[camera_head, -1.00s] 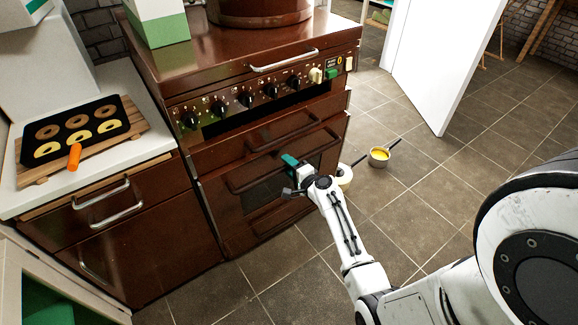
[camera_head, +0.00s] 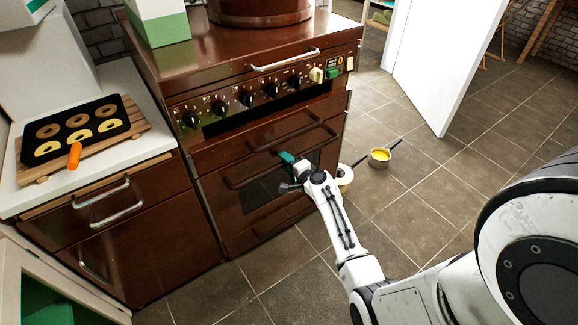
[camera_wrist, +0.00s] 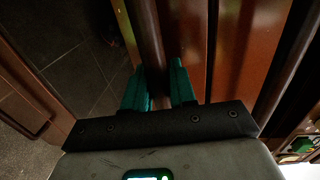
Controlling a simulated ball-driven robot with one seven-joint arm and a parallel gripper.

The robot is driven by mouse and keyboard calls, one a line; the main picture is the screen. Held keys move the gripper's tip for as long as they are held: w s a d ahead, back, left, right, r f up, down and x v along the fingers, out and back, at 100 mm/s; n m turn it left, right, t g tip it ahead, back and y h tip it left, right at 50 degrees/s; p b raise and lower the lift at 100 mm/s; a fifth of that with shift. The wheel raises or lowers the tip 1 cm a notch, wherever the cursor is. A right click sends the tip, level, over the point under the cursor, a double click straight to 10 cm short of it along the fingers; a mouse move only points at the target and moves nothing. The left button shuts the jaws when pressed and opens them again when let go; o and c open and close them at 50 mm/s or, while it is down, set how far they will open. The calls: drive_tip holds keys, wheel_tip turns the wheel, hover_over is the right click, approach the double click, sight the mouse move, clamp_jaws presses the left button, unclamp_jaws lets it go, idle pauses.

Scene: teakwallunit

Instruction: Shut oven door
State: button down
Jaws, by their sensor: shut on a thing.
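The brown oven door (camera_head: 262,192) has a dark window and a bar handle (camera_head: 250,172) along its top. The door looks close to flush with the oven front; I cannot tell whether a gap remains. My gripper (camera_head: 288,160) is at the right part of this handle. In the wrist view, the teal fingers (camera_wrist: 158,85) stand on both sides of the dark handle bar (camera_wrist: 147,40) and are shut on it. The brown door face also shows in the wrist view (camera_wrist: 188,40), beside the bar.
Another bar handle (camera_head: 290,134) sits above, under the knob panel (camera_head: 245,98). A brown cabinet (camera_head: 150,235) adjoins on the left. A pale pot (camera_head: 345,178) and a pan with yellow contents (camera_head: 380,154) are on the floor to the right. The tiled floor in front is clear.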

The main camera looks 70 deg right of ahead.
drive_tip(key=c, duration=1)
unclamp_jaws()
drive_tip(key=shift+w+d+r, duration=0.1)
drive_tip(key=shift+w, duration=0.05)
drive_tip(key=shift+c, duration=0.2)
drive_tip(key=p+v, duration=0.1)
drive_tip(key=v, duration=0.9)
drive_tip(key=shift+s+a, duration=0.2)
drive_tip(key=shift+s, duration=0.15)
